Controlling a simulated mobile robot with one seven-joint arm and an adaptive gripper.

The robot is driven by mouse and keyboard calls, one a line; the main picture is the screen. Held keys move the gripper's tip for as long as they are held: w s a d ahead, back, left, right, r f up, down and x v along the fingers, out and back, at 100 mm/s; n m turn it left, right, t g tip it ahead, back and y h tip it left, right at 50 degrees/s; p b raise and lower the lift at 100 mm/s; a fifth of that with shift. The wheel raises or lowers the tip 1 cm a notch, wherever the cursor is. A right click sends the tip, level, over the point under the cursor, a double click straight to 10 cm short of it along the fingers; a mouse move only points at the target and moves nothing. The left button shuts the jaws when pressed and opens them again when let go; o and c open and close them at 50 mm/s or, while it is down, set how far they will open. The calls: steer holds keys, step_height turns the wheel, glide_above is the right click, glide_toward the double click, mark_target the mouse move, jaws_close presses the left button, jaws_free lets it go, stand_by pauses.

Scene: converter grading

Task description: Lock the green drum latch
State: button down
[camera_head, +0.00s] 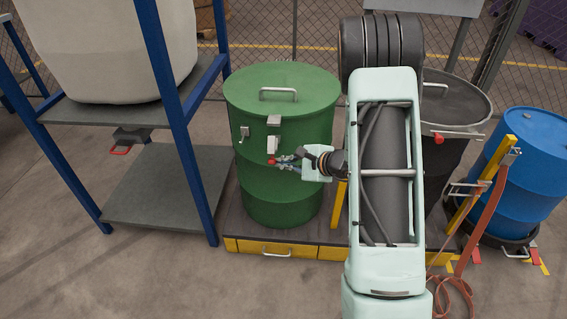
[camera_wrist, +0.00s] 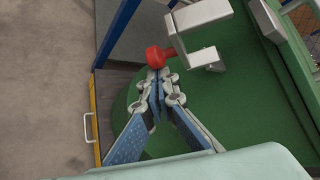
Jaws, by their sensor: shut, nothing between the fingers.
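The green drum (camera_head: 285,205) stands upright on a low platform in the head view, its lid on top with a pale handle. Its latch (camera_head: 272,146) is a pale metal lever with a red knob on the drum's front. In the wrist view the latch (camera_wrist: 206,58) shows close up, with the red knob (camera_wrist: 155,58) at its end. My gripper (camera_head: 276,161) is shut and empty at the drum's front; in the wrist view its fingertips (camera_wrist: 158,78) are right at the knob. I cannot tell whether they touch it. My arm comes in from the right.
A blue rack (camera_head: 178,110) with a white container stands left of the drum. A dark drum (camera_head: 455,105) stands to the right, partly behind my arm, with a blue drum (camera_head: 530,150) beyond. The platform has a yellow front edge (camera_head: 300,251). The floor in front is clear.

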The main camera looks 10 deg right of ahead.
mark_target(271, 158)
steer(key=shift+r, duration=0.1)
steer(key=shift+r+g+p, duration=0.2)
steer(key=shift+g+p, duration=0.1)
steer(key=shift+p, duration=0.35)
steer(key=shift+s+r+m+p, duration=0.15)
steer(key=shift+r+m+p, duration=0.15)
steer(key=shift+p, duration=0.5)
step_height(271, 158, up, 4)
steer(key=m+g+p, duration=0.1)
steer(key=g+p, duration=0.1)
steer(key=p, duration=0.3)
steer(key=m+g+y+p, duration=0.1)
steer(key=g+p, duration=0.2)
steer(key=p, duration=0.3)
steer(key=shift+s+a, duration=0.1)
steer(key=shift+s, duration=0.05)
steer(key=shift+w+r, duration=0.2)
steer(key=shift+r, duration=0.3)
steer(key=shift+w+r, duration=0.2)
steer(key=shift+r, duration=0.3)
steer(key=shift+w+r, duration=0.1)
